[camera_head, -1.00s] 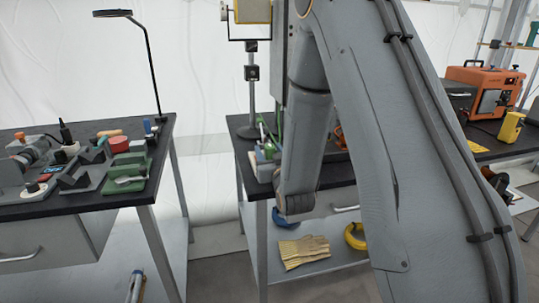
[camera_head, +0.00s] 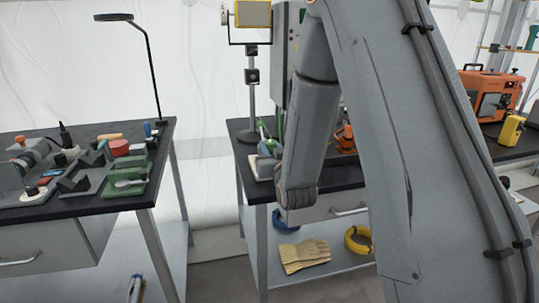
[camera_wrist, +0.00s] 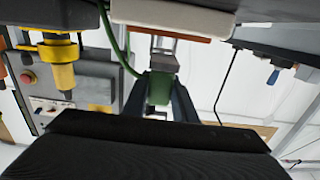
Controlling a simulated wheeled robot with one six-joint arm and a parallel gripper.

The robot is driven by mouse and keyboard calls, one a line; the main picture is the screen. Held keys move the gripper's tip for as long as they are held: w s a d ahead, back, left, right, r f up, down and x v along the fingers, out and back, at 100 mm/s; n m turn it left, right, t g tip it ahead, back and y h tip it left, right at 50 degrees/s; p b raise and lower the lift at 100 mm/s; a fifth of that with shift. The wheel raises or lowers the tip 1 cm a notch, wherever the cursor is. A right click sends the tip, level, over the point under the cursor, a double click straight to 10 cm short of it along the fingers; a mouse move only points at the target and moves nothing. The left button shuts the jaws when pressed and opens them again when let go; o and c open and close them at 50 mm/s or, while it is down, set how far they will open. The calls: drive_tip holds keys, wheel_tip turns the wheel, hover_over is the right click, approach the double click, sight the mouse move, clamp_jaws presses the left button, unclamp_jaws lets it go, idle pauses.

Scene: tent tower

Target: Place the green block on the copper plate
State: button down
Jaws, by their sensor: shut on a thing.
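In the wrist view my gripper (camera_wrist: 160,82) has its two dark fingers on either side of the green block (camera_wrist: 160,92) and is shut on it. The wrist view looks upside down. A thin copper-coloured strip, seemingly the edge of the copper plate (camera_wrist: 165,34), lies along a pale, rounded slab (camera_wrist: 175,14). The block appears apart from this strip in the picture; the true gap is hard to judge. In the head view my arm hides the gripper and the block, and I cannot make out the plate there.
A green cable (camera_wrist: 118,48) curves close by the block in the wrist view. A yellow-and-grey device (camera_wrist: 60,70) stands at the left there. In the head view, a left bench holds tools and green fixtures (camera_head: 125,187); an orange case (camera_head: 490,92) stands on the right bench.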

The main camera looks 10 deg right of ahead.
sight(270, 141)
wheel_tip(270, 141, up, 6)
drive_tip(key=shift+r, duration=0.25)
drive_tip(key=shift+r+p, duration=0.35)
drive_tip(key=shift+r, duration=0.2)
drive_tip(key=shift+f, duration=5.05)
drive_tip(key=shift+f, duration=0.15)
drive_tip(key=c, duration=1.5)
unclamp_jaws()
drive_tip(key=shift+o, duration=0.2)
